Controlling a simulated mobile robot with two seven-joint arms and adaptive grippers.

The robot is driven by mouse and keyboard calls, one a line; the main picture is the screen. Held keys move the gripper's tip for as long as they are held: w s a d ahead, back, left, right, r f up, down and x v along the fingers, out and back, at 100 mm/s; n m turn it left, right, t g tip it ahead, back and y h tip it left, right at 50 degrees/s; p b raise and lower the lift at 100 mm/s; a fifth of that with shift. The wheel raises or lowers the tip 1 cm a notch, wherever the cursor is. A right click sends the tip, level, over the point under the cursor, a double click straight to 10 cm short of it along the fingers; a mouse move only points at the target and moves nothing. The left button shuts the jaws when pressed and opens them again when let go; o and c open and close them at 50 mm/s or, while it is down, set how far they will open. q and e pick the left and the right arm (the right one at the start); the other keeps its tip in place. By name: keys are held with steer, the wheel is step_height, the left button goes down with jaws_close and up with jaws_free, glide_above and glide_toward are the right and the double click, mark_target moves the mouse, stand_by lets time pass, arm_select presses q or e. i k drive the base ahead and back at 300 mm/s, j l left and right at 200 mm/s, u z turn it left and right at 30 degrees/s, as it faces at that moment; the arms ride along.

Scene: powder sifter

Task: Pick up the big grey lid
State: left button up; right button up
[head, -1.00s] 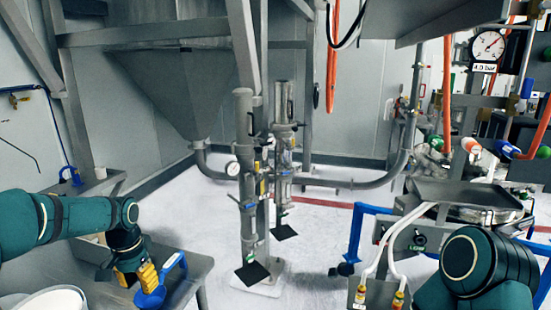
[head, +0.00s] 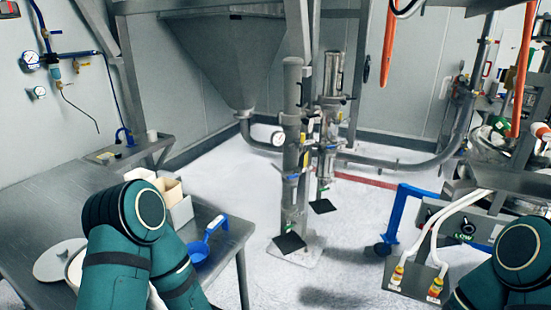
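A round, flat, light grey lid (head: 58,262) lies on the metal table at the lower left. Its right side is next to a white rounded container (head: 76,268), which my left arm partly covers. I cannot tell whether the two touch. My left arm rises from the bottom edge and bends in front of the table, to the right of the lid. My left gripper is not in view. Only part of my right arm shows at the lower right, and its gripper is not in view.
The metal table (head: 52,208) has free room behind the lid. A blue scoop (head: 208,243) and an open cardboard-coloured box (head: 170,190) are on its right part. Pipes (head: 292,150) stand on the floor beyond. A control box (head: 464,232) is at the right.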

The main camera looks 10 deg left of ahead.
mark_target(49, 267)
steer(key=u, duration=1.6)
